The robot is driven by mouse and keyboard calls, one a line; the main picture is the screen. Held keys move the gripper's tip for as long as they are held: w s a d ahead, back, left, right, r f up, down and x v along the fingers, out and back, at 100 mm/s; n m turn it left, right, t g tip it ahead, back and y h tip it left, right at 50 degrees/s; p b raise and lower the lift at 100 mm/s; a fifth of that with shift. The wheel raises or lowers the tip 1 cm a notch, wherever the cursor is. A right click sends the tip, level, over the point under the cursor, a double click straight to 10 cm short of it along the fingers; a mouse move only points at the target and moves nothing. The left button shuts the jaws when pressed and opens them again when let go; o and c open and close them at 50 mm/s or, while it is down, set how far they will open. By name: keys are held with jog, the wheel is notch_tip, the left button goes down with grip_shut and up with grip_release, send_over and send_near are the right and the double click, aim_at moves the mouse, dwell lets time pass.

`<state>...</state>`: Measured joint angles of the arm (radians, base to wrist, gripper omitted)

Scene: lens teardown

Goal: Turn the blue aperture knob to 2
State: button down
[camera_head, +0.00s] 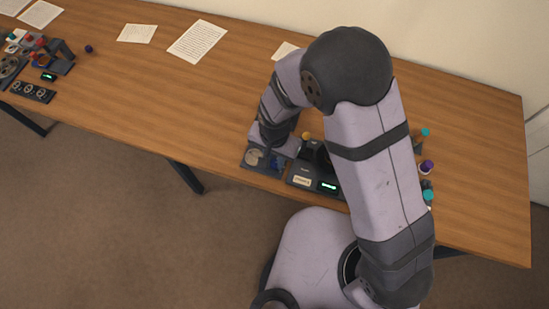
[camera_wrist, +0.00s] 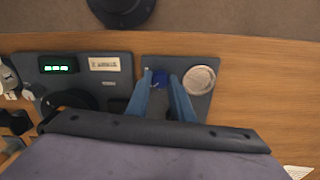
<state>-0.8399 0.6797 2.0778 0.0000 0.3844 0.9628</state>
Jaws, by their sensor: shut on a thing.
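The blue aperture knob (camera_wrist: 160,78) shows in the wrist view on a dark grey plate (camera_wrist: 207,106), close to the plate's table-edge side. My gripper (camera_wrist: 161,83) reaches down over it, with one blue finger on each side, and is shut on the knob. The knob's markings and pointer are too small to read, so its setting cannot be told. In the head view my gripper (camera_head: 277,162) is down at the plate by the table's front edge, and the fingers and wrist hide most of the knob.
A round pale dial (camera_wrist: 199,80) sits right beside the knob in the wrist view. To the left stands a dark unit with a green display (camera_wrist: 59,68) and a label plate (camera_wrist: 104,64). Papers (camera_head: 197,41) lie at the back. The table's middle left is clear.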

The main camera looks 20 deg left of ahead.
aim_at(274, 162)
jog(key=n, duration=0.5)
jog(key=shift+n, duration=0.3)
jog(key=n, duration=0.4)
jog(key=shift+r+n, duration=0.1)
jog(key=shift+n, duration=0.2)
jog(key=c, duration=1.8)
grip_release()
jog(key=shift+r, duration=0.1)
jog(key=shift+r+b, duration=0.85)
jog(key=shift+r, duration=2.7)
